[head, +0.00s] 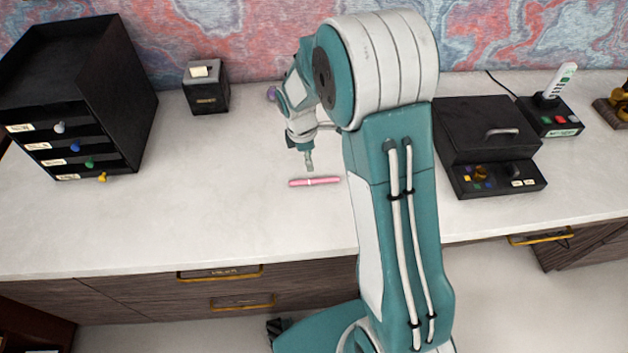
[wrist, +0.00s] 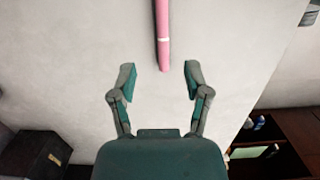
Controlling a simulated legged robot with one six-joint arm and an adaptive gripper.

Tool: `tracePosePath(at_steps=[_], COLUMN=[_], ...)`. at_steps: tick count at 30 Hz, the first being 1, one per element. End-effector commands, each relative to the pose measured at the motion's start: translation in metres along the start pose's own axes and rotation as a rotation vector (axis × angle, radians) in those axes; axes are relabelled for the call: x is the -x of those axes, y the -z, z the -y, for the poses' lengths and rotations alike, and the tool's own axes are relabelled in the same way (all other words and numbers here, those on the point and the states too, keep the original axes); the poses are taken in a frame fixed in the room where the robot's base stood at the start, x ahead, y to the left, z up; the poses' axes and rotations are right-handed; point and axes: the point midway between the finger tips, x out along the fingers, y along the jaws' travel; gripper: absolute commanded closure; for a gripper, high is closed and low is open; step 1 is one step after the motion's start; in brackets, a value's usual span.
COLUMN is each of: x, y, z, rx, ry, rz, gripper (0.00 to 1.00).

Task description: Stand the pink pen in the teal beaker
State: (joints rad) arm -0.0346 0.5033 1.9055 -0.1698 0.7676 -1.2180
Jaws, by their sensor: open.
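The pink pen (head: 315,182) lies flat on the pale desk top, with a thin light band around its middle. In the wrist view the pen (wrist: 162,35) runs down from the top edge, and its near end shows between the fingertips. My gripper (head: 309,164) points down just behind the pen in the head view. In the wrist view my gripper (wrist: 160,78) is open and empty, a finger on each side of the pen's line. I cannot make out the teal beaker in either view; my arm covers part of the desk.
A black drawer unit (head: 125,85) and a small black box (head: 206,92) stand at left. A purple thing (head: 271,94) shows partly behind my arm. A black lidded box (head: 488,140) and a button box (head: 548,117) are at right. The desk's front left is clear.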

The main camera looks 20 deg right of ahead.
Motion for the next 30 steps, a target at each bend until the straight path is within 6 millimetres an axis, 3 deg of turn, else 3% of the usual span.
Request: tracePosePath(at_steps=[3,10,18,27,28,30], x=[-0.021,-0.040,-0.079,-0.085,-0.085,-0.085], y=[-0.001,-0.001,-0.002,-0.002,-0.002,-0.002], z=[0.001,0.001,0.003,0.003,0.003,0.003], rx=[-0.001,-0.001,-0.002,-0.002,-0.002,-0.002], ry=[0.004,0.002,0.002,0.000,0.000,0.000], rz=[0.001,0.001,0.000,0.000,0.000,0.000], gripper=[0.38,0.38,0.38,0.38,0.47,0.76])
